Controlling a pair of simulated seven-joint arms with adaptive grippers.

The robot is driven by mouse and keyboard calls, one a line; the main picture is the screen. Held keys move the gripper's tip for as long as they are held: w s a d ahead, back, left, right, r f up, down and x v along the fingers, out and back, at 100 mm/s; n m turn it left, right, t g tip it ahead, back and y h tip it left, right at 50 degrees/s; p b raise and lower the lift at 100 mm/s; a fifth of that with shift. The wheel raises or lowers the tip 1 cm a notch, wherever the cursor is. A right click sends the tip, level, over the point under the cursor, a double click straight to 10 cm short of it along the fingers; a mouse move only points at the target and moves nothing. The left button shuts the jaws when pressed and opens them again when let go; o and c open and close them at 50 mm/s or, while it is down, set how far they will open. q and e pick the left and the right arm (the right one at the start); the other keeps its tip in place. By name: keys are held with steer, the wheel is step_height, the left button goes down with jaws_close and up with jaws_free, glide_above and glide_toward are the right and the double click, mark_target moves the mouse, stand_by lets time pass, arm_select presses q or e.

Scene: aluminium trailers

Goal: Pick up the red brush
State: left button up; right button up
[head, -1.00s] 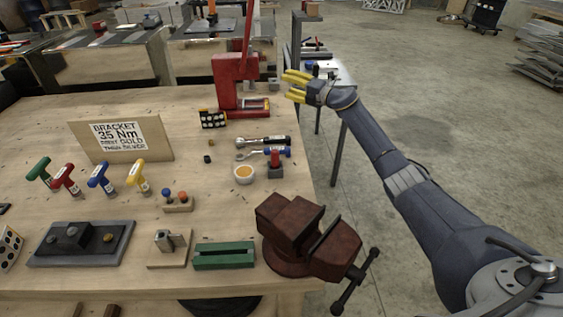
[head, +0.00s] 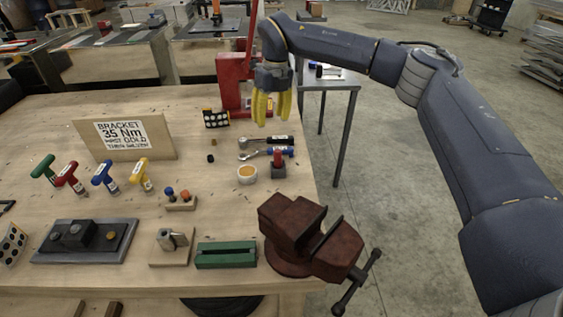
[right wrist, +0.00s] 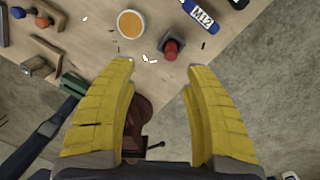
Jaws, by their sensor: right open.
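A small red upright piece (head: 277,157), which looks like the red brush's handle, stands in a dark block near the table's right edge. In the right wrist view the red piece (right wrist: 171,46) shows from above, beyond the open fingertips and roughly midway between them; its bristles are hidden. My right gripper (head: 271,118) points down above the table, behind and above the red piece, with its yellow fingers apart and empty. It also fills the right wrist view (right wrist: 160,76). My left gripper is not in view.
A white cup with amber contents (head: 247,174) stands just left of the red piece. A ratchet and a blue-marked tool (head: 270,152) lie behind it. A red press (head: 232,85) stands close to my gripper, and a brown vise (head: 305,235) sits in front.

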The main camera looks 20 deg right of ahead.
mark_target(278, 160)
steer(key=shift+h, duration=0.6)
steer(key=f, duration=0.5)
steer(key=d+f, duration=0.1)
steer(key=f, duration=0.5)
steer(key=s+f, duration=0.1)
steer(key=f, duration=0.5)
steer(key=shift+d, duration=0.4)
jaws_close()
